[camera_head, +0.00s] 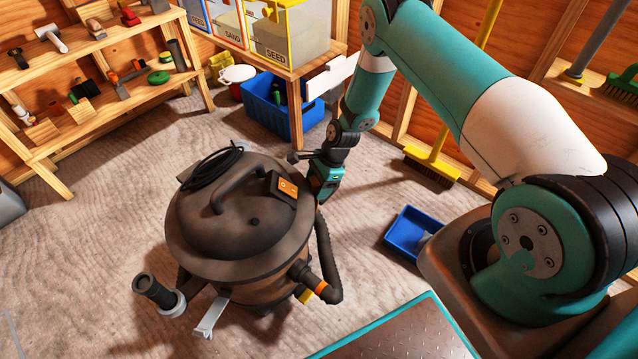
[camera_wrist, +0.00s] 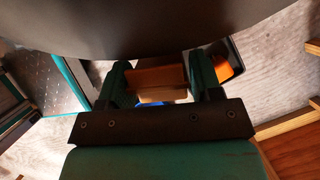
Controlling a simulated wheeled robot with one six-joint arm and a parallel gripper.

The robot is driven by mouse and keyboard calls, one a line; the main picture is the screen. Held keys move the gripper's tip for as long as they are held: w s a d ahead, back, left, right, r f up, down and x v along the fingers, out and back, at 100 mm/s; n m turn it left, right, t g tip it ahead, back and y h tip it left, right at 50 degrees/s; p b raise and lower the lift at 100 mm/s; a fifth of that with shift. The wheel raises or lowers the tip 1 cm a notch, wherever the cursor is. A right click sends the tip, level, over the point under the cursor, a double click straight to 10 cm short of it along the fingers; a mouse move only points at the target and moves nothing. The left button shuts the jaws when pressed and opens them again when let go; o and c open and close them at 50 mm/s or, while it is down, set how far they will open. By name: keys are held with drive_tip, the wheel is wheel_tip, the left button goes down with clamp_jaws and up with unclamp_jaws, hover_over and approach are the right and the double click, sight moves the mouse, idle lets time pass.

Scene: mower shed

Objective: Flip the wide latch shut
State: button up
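The shop vacuum has a dark round lid (camera_head: 240,205) over a brown drum (camera_head: 255,292). A pale grey latch (camera_head: 211,314) juts outward and down from the drum's front. A small yellow piece (camera_head: 305,296) shows low on the drum's right side; I cannot tell if it is a latch. My gripper (camera_head: 325,185) is beside the vacuum's rear right, away from the grey latch. In the wrist view, the teal fingers of my gripper (camera_wrist: 161,86) are apart, below the dark lid edge (camera_wrist: 160,25). An orange-brown piece (camera_wrist: 157,78) shows between them; contact is unclear.
A black hose (camera_head: 329,260) curves down the vacuum's right side. A nozzle (camera_head: 155,291) sticks out at front left. A blue tray (camera_head: 408,232) lies on the floor to the right. Shelves (camera_head: 105,100), a blue crate (camera_head: 272,105) and a broom (camera_head: 430,166) stand behind.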

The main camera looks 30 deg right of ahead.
drive_tip(key=shift+o, duration=1.3)
drive_tip(key=shift+d, duration=0.1)
drive_tip(key=p+v, duration=0.4)
drive_tip(key=v, duration=1.3)
drive_tip(key=shift+r, duration=0.15)
